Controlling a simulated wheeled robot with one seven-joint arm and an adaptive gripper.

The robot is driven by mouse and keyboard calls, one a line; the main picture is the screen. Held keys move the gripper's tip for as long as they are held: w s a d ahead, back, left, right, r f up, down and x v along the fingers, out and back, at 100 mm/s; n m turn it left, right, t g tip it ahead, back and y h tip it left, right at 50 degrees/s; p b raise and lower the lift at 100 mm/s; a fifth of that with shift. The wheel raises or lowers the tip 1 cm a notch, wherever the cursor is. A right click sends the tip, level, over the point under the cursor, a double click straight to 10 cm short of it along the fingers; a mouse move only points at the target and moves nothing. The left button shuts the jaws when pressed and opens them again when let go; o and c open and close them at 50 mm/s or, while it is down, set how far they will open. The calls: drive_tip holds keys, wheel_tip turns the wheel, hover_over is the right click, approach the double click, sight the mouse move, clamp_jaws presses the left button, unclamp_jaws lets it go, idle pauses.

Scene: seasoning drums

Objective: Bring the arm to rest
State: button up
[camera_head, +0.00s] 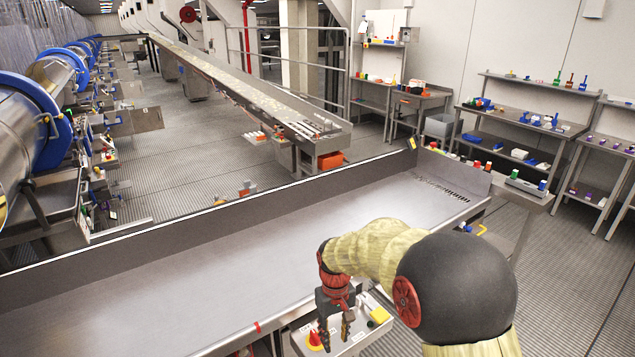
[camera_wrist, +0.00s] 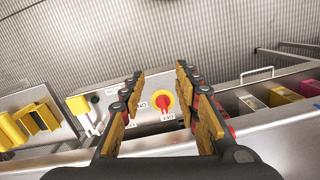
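My arm reaches in from the lower right of the head view, bent, with a yellow cover and a large black joint. My gripper (camera_head: 335,332) hangs fingers-down over a grey control panel (camera_head: 357,334) at the front edge of the metal table. In the wrist view my gripper (camera_wrist: 160,76) is open, its two yellow-padded fingers apart with nothing held. A red knob on a yellow disc (camera_wrist: 162,101) shows between and beyond the fingers; it also shows in the head view (camera_head: 315,340), left of the gripper. I cannot tell whether a finger touches it.
The long metal table (camera_head: 200,270) is bare, with a raised back wall. Yellow parts (camera_wrist: 38,118) stand on the panel's left in the wrist view. Bins with coloured items (camera_wrist: 280,97) lie right. Shelves (camera_head: 520,125) stand at back right, drums (camera_head: 30,125) at left.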

drive_tip(key=s+d+r+m+t+b, duration=0.1)
drive_tip(key=s+d+r+t, duration=0.1)
drive_tip(key=s+d+r, duration=0.2)
drive_tip(key=s+d+r+m+t, duration=0.2)
drive_tip(key=s+d+r, duration=0.3)
drive_tip(key=s+r, duration=0.4)
drive_tip(key=s+d+r+m+t+b, duration=0.1)
drive_tip(key=s+d+r, duration=0.4)
drive_tip(key=s, duration=0.8)
drive_tip(key=shift+r+t+b, duration=0.35)
drive_tip(key=shift+r+t, duration=0.45)
drive_tip(key=shift+r, duration=0.45)
drive_tip(key=shift+d, duration=0.1)
